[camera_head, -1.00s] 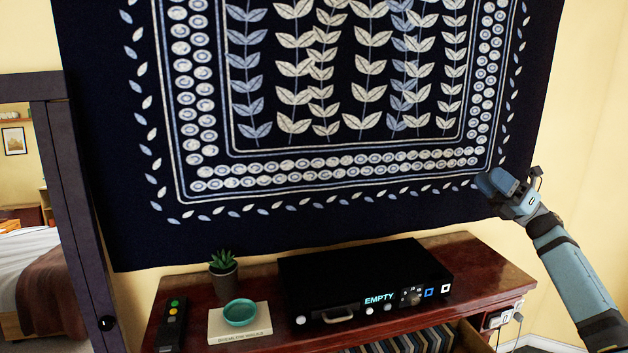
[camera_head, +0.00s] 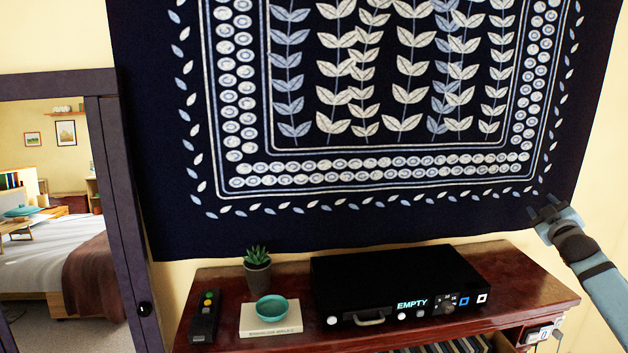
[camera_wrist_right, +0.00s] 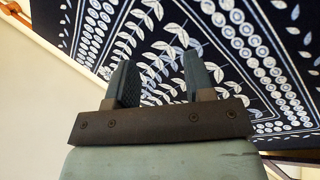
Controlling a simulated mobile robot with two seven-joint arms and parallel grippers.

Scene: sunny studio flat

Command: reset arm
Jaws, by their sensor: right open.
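My right gripper (camera_head: 549,212) is raised at the right side of the head view, in front of the lower right part of the dark blue wall hanging. In the right wrist view its two fingers (camera_wrist_right: 160,85) stand apart with nothing between them, and the patterned hanging (camera_wrist_right: 165,30) shows behind. My left gripper is not in view.
A red wooden cabinet (camera_head: 530,295) stands below the hanging (camera_head: 300,225). On it are a black player (camera_head: 390,275) reading EMPTY, a potted plant (camera_head: 257,275), a teal bowl (camera_head: 272,308) on a book (camera_head: 265,328), and a remote (camera_head: 204,318). A mirror (camera_head: 60,210) stands at the left.

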